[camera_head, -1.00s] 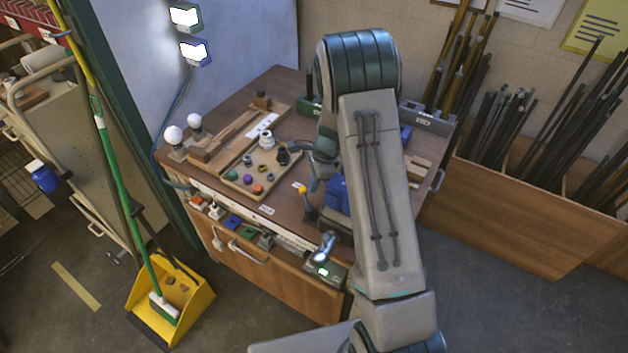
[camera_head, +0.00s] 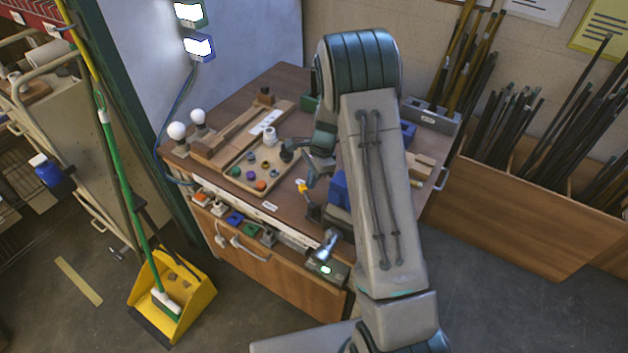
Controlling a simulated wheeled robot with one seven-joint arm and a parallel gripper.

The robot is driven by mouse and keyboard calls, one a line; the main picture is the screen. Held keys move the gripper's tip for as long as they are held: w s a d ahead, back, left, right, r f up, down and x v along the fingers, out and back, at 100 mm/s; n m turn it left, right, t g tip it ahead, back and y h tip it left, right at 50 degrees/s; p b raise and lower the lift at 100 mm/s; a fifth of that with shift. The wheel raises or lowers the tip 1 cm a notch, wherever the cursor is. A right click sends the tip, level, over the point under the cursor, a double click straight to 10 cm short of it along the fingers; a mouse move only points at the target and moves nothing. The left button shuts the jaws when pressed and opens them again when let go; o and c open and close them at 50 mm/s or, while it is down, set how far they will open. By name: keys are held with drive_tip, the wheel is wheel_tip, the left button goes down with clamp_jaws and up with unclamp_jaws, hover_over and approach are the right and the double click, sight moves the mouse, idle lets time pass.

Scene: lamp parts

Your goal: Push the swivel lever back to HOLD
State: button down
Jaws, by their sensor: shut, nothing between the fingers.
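My gripper (camera_head: 288,151) is small and dark in the head view. It is above the bench at the back right corner of the parts tray, close to a white lamp part (camera_head: 270,136). Its fingers are shut and empty. I cannot tell whether it touches anything. An upright piece with a yellow-orange tip (camera_head: 302,186) stands on the bench, right of the tray and below my gripper in the picture. It may be the swivel lever, but I cannot make out a HOLD mark or its setting. My arm hides part of the bench behind it.
The wooden tray (camera_head: 233,179) holds several coloured small parts. Two white bulbs (camera_head: 177,131) stand at the bench's left corner. A blue block (camera_head: 338,187) sits beside my arm. A grey box (camera_head: 432,116) is at the back right. The front bench strip has several switches and sockets.

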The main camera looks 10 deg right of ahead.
sight(299, 185)
drive_tip(key=a+n, duration=0.1)
drive_tip(key=a+n+b, duration=0.1)
drive_tip(key=shift+w+f+n+g, duration=0.1)
drive_tip(key=shift+w+n+g, duration=0.05)
drive_tip(key=shift+n+g, duration=0.15)
drive_tip(key=a+n, duration=0.1)
drive_tip(key=n, duration=0.1)
drive_tip(key=shift+a+n+g+h+b, duration=0.3)
drive_tip(key=shift+a+b, duration=0.05)
drive_tip(key=shift+a, duration=0.05)
drive_tip(key=shift+s+a+n+b, duration=0.4)
drive_tip(key=shift+a+n, duration=0.4)
drive_tip(key=shift+n, duration=0.4)
drive_tip(key=shift+s+a+n+g+h, duration=0.15)
drive_tip(key=shift+s+a+n+h, duration=0.15)
drive_tip(key=shift+n, duration=0.3)
drive_tip(key=shift+s+a+n+g+h, duration=0.1)
drive_tip(key=shift+s+a+n+g, duration=0.1)
drive_tip(key=shift+a+n, duration=0.3)
drive_tip(key=shift+d, duration=0.1)
drive_tip(key=shift+r, duration=0.25)
drive_tip(key=p+v, duration=0.6)
drive_tip(key=v, duration=0.3)
drive_tip(key=shift+r, duration=0.35)
drive_tip(key=shift+d, duration=0.1)
